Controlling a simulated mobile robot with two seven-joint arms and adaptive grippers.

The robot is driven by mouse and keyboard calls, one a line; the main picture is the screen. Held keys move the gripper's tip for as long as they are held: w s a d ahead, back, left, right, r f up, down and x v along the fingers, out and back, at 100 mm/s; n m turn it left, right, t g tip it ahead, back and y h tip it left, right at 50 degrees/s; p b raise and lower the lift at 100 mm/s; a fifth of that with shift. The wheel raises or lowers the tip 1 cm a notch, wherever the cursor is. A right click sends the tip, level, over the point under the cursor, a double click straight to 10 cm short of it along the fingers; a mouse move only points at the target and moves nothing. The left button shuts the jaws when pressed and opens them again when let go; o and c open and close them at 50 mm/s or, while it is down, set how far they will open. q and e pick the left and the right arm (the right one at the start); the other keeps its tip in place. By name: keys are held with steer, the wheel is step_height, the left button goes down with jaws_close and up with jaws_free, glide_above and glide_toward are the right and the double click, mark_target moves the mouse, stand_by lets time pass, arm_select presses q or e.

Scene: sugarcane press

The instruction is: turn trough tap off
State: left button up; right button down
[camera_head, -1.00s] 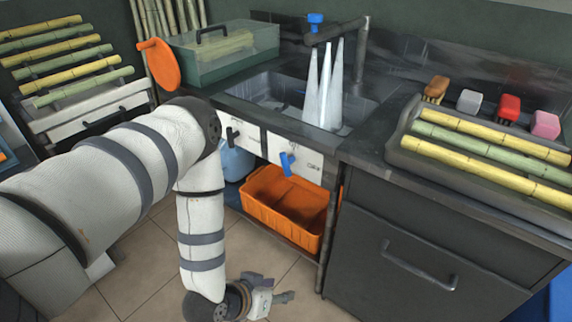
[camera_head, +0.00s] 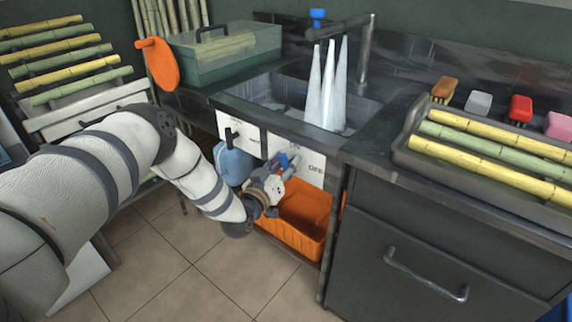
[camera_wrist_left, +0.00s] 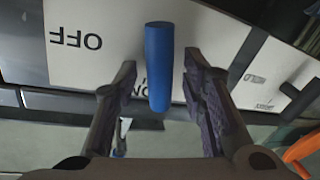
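The blue tap lever (camera_head: 284,160) sits on a white panel (camera_head: 310,168) under the sink. In the left wrist view the lever (camera_wrist_left: 159,65) lies between my open fingers with a gap on each side. Its free end covers part of the "ON" label (camera_wrist_left: 135,88); the "OFF" label (camera_wrist_left: 76,41) is off to one side, upside down. My left gripper (camera_head: 277,172) is at the panel, in front of the lever and partly hiding it. My right gripper is not in view.
An orange crate (camera_head: 300,222) stands below the panel. A black lever (camera_head: 231,137) is on the neighbouring white panel, with a blue container (camera_head: 232,165) below. Pale streams, apparently water, stand under the faucet (camera_head: 345,25). The floor in front is clear.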

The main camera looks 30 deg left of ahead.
arm_select(q)
jaws_close()
steer(key=shift+n, duration=0.3)
steer(key=n, duration=0.3)
steer(key=shift+a+f+g, duration=0.15)
steer(key=shift+a+g, duration=0.05)
steer(key=shift+g, duration=0.2)
steer(key=n, duration=0.3)
steer(key=shift+a+f+g+h+b, duration=0.1)
steer(key=shift+f+g+h+b, duration=0.2)
steer(key=shift+h, duration=0.1)
steer(key=n, duration=0.2)
steer(key=n+b, duration=0.1)
steer(key=n, duration=0.1)
steer(key=shift+f+g+h, duration=0.2)
steer(key=shift+g+h, duration=0.1)
steer(key=shift+h, duration=0.1)
steer(key=shift+f+n+h+b, duration=0.1)
steer(key=shift+n+h+b, duration=0.4)
steer(key=shift+n, duration=0.5)
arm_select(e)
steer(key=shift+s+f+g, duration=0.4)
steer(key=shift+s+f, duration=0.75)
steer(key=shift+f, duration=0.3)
